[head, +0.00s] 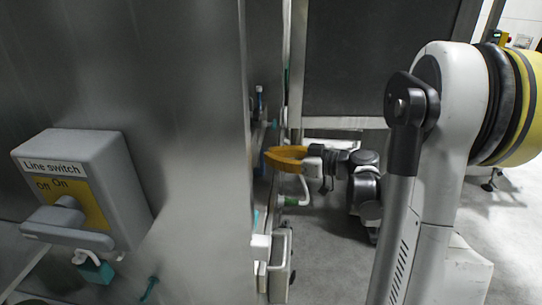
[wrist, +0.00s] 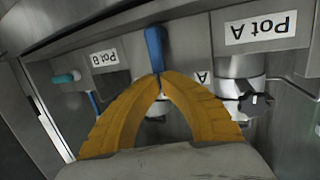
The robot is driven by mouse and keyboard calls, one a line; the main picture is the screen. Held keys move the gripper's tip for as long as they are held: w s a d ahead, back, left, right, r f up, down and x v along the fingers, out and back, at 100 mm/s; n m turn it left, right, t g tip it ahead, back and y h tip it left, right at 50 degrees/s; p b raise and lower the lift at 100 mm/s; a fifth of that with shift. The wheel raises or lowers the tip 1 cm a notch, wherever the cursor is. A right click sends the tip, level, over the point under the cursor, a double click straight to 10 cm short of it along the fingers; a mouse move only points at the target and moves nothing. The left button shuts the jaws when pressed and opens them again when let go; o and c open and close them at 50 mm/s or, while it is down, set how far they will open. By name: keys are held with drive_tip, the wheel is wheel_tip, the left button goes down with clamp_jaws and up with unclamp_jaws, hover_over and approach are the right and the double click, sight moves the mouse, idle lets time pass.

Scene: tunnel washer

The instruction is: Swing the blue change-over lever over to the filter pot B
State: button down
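The blue change-over lever (wrist: 155,48) is in the wrist view, upright in the picture and just beyond my fingertips. My gripper (wrist: 159,76) has two curved yellow fingers, their tips together at the lever's lower end. I cannot tell whether the tips touch it. The Pot B label (wrist: 104,58) is to the left and the Pot A label (wrist: 261,28) to the upper right, both upside down. The filter pots are partly hidden behind my fingers. In the head view my gripper (head: 268,156) is beside the steel machine wall; the lever cannot be made out surely there.
In the wrist view, a pale pot with a black knob (wrist: 256,103) is at right and a teal fitting (wrist: 66,77) at left. In the head view, a grey line switch box (head: 85,185) juts from the near wall. Open floor (head: 335,262) lies right of the machine.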

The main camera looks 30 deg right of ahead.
drive_tip(key=shift+s+a, duration=0.45)
drive_tip(key=shift+s, duration=0.2)
drive_tip(key=shift+s+a, duration=0.4)
drive_tip(key=shift+s, duration=0.2)
drive_tip(key=v, duration=1)
drive_tip(key=shift+f, duration=0.1)
